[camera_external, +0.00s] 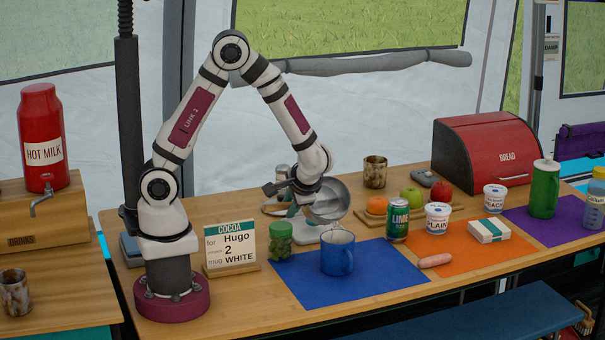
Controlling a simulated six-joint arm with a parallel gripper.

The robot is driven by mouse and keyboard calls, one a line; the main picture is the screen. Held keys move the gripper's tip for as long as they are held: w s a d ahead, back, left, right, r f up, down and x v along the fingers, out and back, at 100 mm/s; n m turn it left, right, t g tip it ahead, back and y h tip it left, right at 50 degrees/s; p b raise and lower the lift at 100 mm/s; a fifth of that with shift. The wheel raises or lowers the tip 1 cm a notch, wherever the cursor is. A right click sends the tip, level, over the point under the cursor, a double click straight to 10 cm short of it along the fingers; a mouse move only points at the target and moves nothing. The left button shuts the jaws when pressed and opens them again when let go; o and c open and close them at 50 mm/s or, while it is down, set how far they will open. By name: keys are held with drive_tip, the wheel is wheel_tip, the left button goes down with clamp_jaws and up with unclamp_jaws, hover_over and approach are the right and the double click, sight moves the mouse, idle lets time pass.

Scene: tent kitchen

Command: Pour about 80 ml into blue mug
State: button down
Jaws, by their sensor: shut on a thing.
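A silver metal vessel, like a small pan or bowl (330,203), is above and behind the mug and looks tilted. My gripper (290,190) is shut beside the vessel, at its left, and appears to hold it by a handle. The fingertips are small and partly hidden by my wrist. The vessel looks apart from the mug. I cannot see any liquid in the vessel, and the inside of the mug is too small to tell.
A green jar (280,238) stands close left of the mug, and a cocoa sign (231,247) stands further left. A green lime can (398,219) is to the right. An orange mat (470,263) holds yogurt cups and a sausage (436,260). A brown cup (375,172) stands behind.

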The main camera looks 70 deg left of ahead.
drive_tip(key=shift+w+d+r+y+b, duration=0.15)
drive_tip(key=shift+d+y, duration=0.2)
drive_tip(key=shift+y, duration=0.3)
drive_tip(key=shift+s+d+r+y+b, duration=0.1)
drive_tip(key=shift+d+y, duration=0.2)
drive_tip(key=shift+y, duration=0.4)
drive_tip(key=shift+w+d+r+y+b, duration=0.15)
drive_tip(key=shift+d+y, duration=0.2)
drive_tip(key=shift+y, duration=0.3)
idle(1.1)
